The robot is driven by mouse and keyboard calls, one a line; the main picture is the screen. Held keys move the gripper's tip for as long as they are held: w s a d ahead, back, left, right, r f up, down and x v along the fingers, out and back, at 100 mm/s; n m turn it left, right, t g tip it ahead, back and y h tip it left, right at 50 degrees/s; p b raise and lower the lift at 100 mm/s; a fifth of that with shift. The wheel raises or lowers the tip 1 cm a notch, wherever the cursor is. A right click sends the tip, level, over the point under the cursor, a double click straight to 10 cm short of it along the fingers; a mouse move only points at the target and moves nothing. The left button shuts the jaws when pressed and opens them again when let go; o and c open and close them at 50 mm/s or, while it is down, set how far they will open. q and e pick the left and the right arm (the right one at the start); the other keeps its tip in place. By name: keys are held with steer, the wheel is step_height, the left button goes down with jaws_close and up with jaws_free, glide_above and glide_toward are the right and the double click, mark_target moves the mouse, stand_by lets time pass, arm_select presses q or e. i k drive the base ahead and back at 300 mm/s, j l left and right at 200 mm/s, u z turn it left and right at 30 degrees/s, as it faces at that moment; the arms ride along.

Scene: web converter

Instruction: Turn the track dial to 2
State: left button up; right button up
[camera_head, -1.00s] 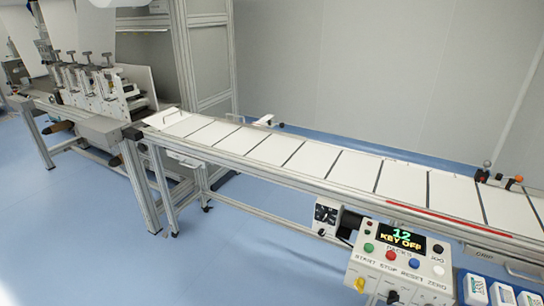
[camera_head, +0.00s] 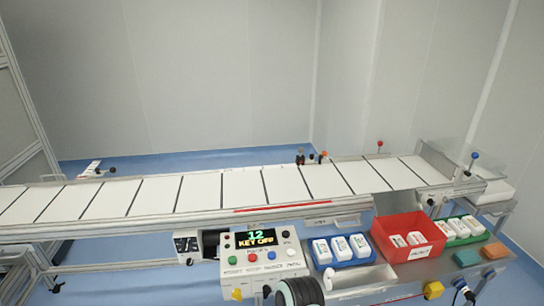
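A black dial panel with pale markings (camera_head: 187,245) sits below the conveyor's front rail, left of the control box. It is small here, and I cannot read its setting or tell whether it is the track dial. The white control box (camera_head: 262,254) has a display (camera_head: 256,238) reading "12" and "KEY OFF". Coloured buttons sit below and beside the display. The box's lower front is partly hidden by a dark ribbed round part (camera_head: 300,292). Neither of my grippers can be made out in this view.
The conveyor (camera_head: 205,190) with white panels crosses the view. To the right of the box are a blue tray (camera_head: 342,262), a red bin (camera_head: 425,250) and a green tray (camera_head: 485,241), holding white packs.

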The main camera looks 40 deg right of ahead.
mark_target(447, 199)
steer(key=z, duration=2.65)
steer(key=u, duration=0.6)
steer(key=i+l+u, duration=0.15)
steer(key=l+u, duration=1.15)
steer(key=l, duration=1.15)
steer(key=k+l+u, duration=0.1)
steer(key=l, duration=0.35)
steer(key=k+l, duration=0.1)
steer(key=l, duration=0.3)
steer(key=k+l+u, duration=0.1)
steer(key=l, duration=0.8)
steer(key=k+u, duration=0.05)
